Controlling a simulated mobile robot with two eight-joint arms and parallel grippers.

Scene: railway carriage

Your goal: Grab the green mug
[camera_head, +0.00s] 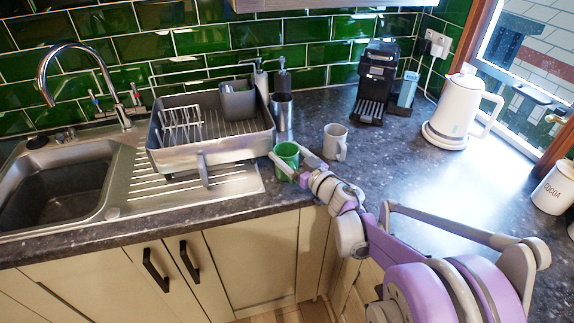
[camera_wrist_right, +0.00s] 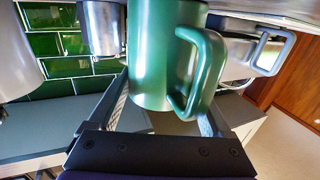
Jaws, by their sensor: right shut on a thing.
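The green mug (camera_head: 287,155) stands at the front of the counter, beside the dish rack's right front corner. In the right wrist view the green mug (camera_wrist_right: 165,62) fills the middle, with its handle to the right. My right gripper (camera_head: 290,171) reaches it from the right front and is shut on it. In the wrist view the fingers of my right gripper (camera_wrist_right: 163,112) lie on either side of the mug body. Whether the mug touches the counter is hard to tell. My left gripper is not in view.
A grey-white mug (camera_head: 335,141) stands close to the right of the green one. A metal cup (camera_head: 282,112) and the dish rack (camera_head: 215,151) are behind and left. The sink (camera_head: 45,180) is at left. A coffee machine (camera_head: 376,82) and white kettle (camera_head: 462,108) stand at back right.

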